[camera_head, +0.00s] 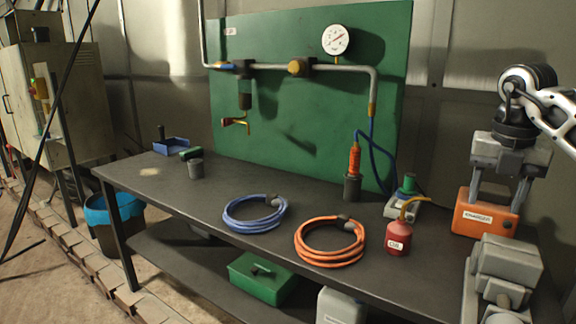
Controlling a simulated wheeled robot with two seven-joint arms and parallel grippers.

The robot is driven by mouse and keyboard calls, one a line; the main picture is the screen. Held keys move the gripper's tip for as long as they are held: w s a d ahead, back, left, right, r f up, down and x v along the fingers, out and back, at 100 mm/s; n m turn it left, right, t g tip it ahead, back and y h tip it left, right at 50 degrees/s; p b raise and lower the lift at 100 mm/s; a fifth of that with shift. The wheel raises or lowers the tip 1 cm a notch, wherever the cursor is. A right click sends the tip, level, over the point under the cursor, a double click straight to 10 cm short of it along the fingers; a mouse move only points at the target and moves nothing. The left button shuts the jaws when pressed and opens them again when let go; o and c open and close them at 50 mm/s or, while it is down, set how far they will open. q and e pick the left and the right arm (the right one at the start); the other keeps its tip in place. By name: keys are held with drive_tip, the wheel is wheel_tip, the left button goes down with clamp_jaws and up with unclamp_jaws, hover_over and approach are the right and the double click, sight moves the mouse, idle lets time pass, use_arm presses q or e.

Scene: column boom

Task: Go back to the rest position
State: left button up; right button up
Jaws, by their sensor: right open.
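My right gripper (494,186) hangs at the right, with its arm coming in from the right edge. Its two grey fingers point down and are spread apart, with nothing seen held between them. The fingertips are at the orange charger (485,220) on the bench; I cannot tell whether they touch it. My left gripper is not in view.
The dark bench (330,205) holds a blue hose coil (240,224), an orange hose coil (315,262), a red oil can (399,238) and an orange-handled tool in a cup (352,187). A grey blocky thing (508,262) is at lower right. A green panel (300,130) stands behind.

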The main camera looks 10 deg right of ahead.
drive_tip(key=w+a+f+n+y, duration=0.1)
drive_tip(key=a+f+n+y, duration=0.25)
drive_tip(key=a+f, duration=0.6)
drive_tip(key=a+f+n+y, duration=0.3)
drive_tip(key=a+f+y, duration=0.15)
drive_tip(key=a, duration=0.95)
drive_tip(key=s+a+m+t+y, duration=0.2)
drive_tip(key=s+a+m+y, duration=0.1)
drive_tip(key=a+y, duration=0.4)
drive_tip(key=s+a+m+t+y, duration=0.25)
drive_tip(key=a+y, duration=0.25)
drive_tip(key=a, duration=0.3)
drive_tip(key=s+d+f+m+t+h, duration=0.2)
drive_tip(key=d+f+m+t+h, duration=0.3)
drive_tip(key=m, duration=0.6)
drive_tip(key=s+d+f+m+t+h, duration=0.2)
drive_tip(key=f+m+t+h, duration=0.45)
drive_tip(key=m, duration=0.35)
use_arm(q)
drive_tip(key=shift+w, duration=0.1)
use_arm(e)
drive_tip(key=s+d+f+m+g+h, duration=0.1)
drive_tip(key=s+f+m+g+h, duration=0.1)
drive_tip(key=s+f, duration=0.3)
drive_tip(key=s+d+f+m+g+h, duration=0.2)
drive_tip(key=s+f+m+g, duration=0.1)
drive_tip(key=s+f, duration=0.3)
drive_tip(key=shift+s+d+f+g, duration=0.25)
drive_tip(key=shift+f+g, duration=0.1)
drive_tip(key=shift+g, duration=0.55)
